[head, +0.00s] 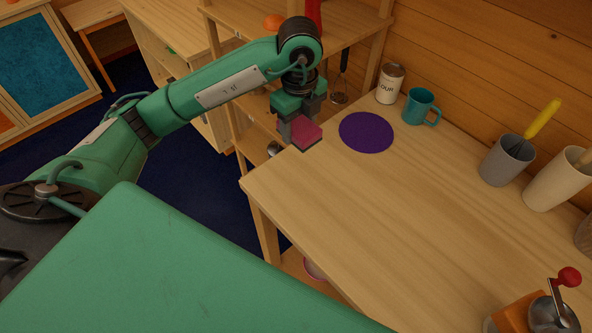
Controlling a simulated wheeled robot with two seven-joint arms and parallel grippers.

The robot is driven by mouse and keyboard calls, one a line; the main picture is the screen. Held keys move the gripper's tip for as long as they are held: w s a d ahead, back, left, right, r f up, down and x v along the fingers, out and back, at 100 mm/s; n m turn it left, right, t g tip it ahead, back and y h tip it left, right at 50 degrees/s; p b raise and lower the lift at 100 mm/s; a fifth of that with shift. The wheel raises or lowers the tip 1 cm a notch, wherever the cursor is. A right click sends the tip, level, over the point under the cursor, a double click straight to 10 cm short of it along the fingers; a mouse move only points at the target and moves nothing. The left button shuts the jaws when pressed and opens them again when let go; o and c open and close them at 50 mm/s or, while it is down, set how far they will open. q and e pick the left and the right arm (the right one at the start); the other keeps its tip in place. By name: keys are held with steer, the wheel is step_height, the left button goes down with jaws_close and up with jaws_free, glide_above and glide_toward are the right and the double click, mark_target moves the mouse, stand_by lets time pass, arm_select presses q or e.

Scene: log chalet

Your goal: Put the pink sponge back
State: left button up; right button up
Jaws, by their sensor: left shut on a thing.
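The pink sponge (307,131) is a small block with a dark underside. My left gripper (299,122) is shut on it, at the far left corner of the wooden table. The sponge shows at or just above the table's edge; I cannot tell whether it touches the top. A flat round purple mat (366,132) lies on the table just right of the sponge, with nothing on it. My right gripper is not in view.
A flour tin (389,84) and a teal mug (420,107) stand behind the mat. A grey cup with a yellow-handled tool (507,159), a cream crock (556,180) and a grinder (535,312) stand at the right. The table's middle (400,215) is clear. Wooden shelves (352,22) rise behind the gripper.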

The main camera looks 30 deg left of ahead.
arm_select(q)
glide_above(298, 181)
step_height(298, 181, down, 7)
step_height(298, 181, down, 6)
steer(key=shift+r+p, duration=0.1)
steer(key=shift+p, duration=0.2)
steer(key=shift+f, duration=0.8)
step_height(298, 181, down, 3)
steer(key=shift+f+p, duration=0.15)
steer(key=shift+p, duration=0.3)
steer(key=shift+f, duration=0.2)
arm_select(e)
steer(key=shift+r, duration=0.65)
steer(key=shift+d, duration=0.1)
arm_select(q)
steer(key=shift+f, duration=0.2)
steer(key=o, duration=0.9)
steer(key=shift+r, duration=0.1)
steer(key=shift+o, duration=0.2)
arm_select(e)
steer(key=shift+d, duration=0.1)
